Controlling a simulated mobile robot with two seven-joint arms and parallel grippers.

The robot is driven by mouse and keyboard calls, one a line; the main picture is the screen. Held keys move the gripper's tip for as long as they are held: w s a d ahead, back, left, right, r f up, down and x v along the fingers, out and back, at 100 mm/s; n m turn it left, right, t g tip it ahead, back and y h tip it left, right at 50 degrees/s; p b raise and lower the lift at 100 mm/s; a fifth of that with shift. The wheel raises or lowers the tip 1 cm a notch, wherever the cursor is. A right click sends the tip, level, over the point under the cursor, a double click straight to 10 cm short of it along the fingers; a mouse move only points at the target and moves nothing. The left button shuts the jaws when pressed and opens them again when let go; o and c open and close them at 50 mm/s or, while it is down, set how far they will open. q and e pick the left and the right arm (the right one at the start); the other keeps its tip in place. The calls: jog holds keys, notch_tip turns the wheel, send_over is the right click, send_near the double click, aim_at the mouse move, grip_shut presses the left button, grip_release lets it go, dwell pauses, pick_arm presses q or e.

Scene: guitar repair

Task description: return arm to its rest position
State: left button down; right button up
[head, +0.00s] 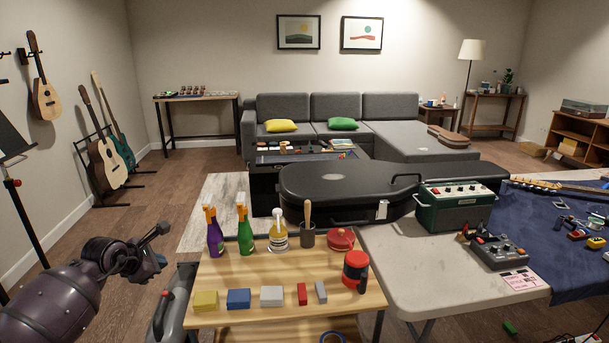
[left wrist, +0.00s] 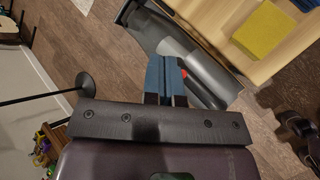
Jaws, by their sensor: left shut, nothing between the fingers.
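My left arm comes in at the lower left of the head view. Its gripper (head: 157,261) is out over the floor, left of the wooden work table (head: 222,275), and holds nothing. In the left wrist view its blue fingers (left wrist: 166,78) are closed together and empty. In that view they lie in front of a grey device (left wrist: 205,80) with a red part.
The grey device (head: 172,305) stands beside the table's left edge. The table bears spray bottles (head: 245,230), coloured blocks (head: 238,299) and a red container (head: 355,268). A black stand (head: 40,230) is at the left. Floor is clear between the guitars (head: 107,162) and the table.

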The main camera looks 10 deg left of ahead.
pick_arm(q)
jog(key=s+d+r+n+t+h, duration=0.2)
jog(key=d+r+n+t+h, duration=0.7)
jog(key=n, duration=0.7)
jog(key=s+d+f+n+g+y, duration=0.2)
jog(key=s+f+n, duration=0.6)
jog(key=s, duration=0.4)
jog(key=s+d+f+n+g+y+p, duration=0.1)
jog(key=s+d+f+n+g+y, duration=0.1)
jog(key=s+f+n+y, duration=0.3)
jog(key=s+d+f+n+g+y+p, duration=0.1)
jog(key=s+d+f+n+g+y, duration=0.2)
jog(key=s+f+n, duration=0.8)
jog(key=s+n, duration=0.5)
jog(key=s, duration=0.4)
jog(key=shift+s+y, duration=0.2)
jog(key=shift+y, duration=0.2)
pick_arm(e)
jog(key=shift+s+d+f, duration=0.15)
jog(key=shift+s, duration=0.95)
pick_arm(q)
jog(key=shift+d, duration=0.1)
pick_arm(e)
jog(key=shift+w+r, duration=0.2)
jog(key=shift+w, duration=0.2)
jog(key=shift+s+f, duration=0.25)
jog(key=shift+s, duration=0.2)
